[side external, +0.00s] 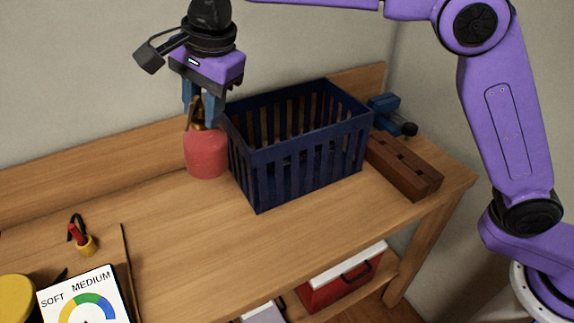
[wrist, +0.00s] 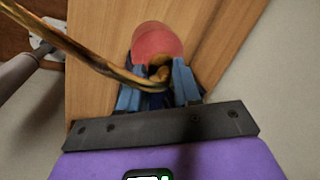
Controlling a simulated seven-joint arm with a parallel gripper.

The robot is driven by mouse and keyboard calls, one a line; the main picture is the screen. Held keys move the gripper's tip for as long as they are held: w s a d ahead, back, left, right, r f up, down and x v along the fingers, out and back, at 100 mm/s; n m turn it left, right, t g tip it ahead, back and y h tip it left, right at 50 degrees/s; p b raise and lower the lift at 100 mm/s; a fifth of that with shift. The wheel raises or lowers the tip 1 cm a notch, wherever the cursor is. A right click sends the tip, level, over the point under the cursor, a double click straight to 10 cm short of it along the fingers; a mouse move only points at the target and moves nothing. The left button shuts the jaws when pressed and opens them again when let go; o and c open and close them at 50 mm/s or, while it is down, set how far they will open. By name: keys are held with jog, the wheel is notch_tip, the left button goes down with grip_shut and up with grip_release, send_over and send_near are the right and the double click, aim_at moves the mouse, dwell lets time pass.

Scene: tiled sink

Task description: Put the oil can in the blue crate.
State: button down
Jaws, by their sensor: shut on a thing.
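The oil can has a red round body (side external: 206,153) with a brass-coloured top, and it is just left of the blue crate in the side view. My gripper (side external: 203,112) points down and is shut on the can's brass top. In the wrist view the can (wrist: 157,42) shows between the blue fingers (wrist: 158,88), with its long brass spout reaching to the upper left. I cannot tell whether the can's base touches the bench. The blue crate (side external: 262,172) is slatted and open-topped, and stands on the bench; its inside looks empty where visible.
A brown wooden block (side external: 405,168) and a blue vise-like tool (side external: 386,108) are right of the crate. A gauge card (side external: 85,298), a small yellow-and-red tool (side external: 83,238) and a yellow round thing (side external: 14,300) are at front left.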

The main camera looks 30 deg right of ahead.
jog(key=shift+r, duration=2.95)
jog(key=w+d+m+h, duration=0.1)
jog(key=w+d+m, duration=0.25)
jog(key=d, duration=0.45)
jog(key=w+d+m+h, duration=0.1)
jog(key=w+d+m, duration=0.1)
jog(key=d+m, duration=0.4)
jog(key=w+d+m+h, duration=0.1)
jog(key=w+d+m, duration=0.25)
jog(key=d, duration=0.55)
notch_tip(320, 180, down, 21)
jog(key=g, duration=0.1)
jog(key=shift+s+a, duration=0.25)
jog(key=shift+s, duration=0.15)
jog(key=shift+f, duration=0.6)
jog(key=c, duration=0.8)
grip_release()
